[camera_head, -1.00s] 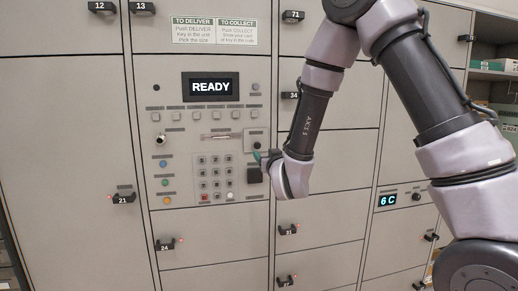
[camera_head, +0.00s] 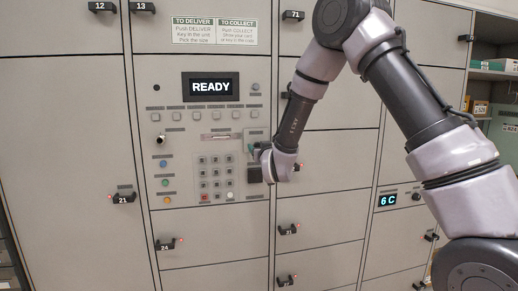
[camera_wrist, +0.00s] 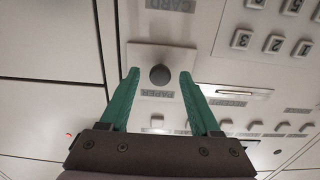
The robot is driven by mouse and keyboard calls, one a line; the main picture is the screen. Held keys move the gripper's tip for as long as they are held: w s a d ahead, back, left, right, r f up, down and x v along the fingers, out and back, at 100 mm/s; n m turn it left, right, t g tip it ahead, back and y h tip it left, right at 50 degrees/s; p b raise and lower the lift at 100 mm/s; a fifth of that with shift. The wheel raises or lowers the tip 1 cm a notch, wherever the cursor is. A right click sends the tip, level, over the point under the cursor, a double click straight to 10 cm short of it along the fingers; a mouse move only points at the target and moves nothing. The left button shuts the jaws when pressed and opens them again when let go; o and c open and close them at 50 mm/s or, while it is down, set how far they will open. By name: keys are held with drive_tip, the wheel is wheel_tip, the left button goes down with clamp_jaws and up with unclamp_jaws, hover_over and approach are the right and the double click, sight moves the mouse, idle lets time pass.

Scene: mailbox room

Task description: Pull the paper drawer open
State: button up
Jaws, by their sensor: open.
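The paper drawer (camera_wrist: 140,52) is a small pale plate with a dark round knob (camera_wrist: 160,75) and an upside-down PAPER label in the wrist view. My gripper (camera_wrist: 159,74) is open, its two green fingers on either side of the knob with a gap on each side. I cannot tell how far the fingertips are from the plate in depth. In the head view the drawer plate (camera_head: 263,132) is at the right of the control panel, and my gripper (camera_head: 252,149) is in front of it, partly hiding it and its knob.
The panel has a READY screen (camera_head: 210,87), a keypad (camera_head: 215,177) and a row of square buttons. A dark square (camera_head: 254,174) lies just below my gripper. Locker doors with protruding black latches (camera_head: 288,229) surround the panel. Shelves stand at the far right.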

clamp_jaws()
idle(1.3)
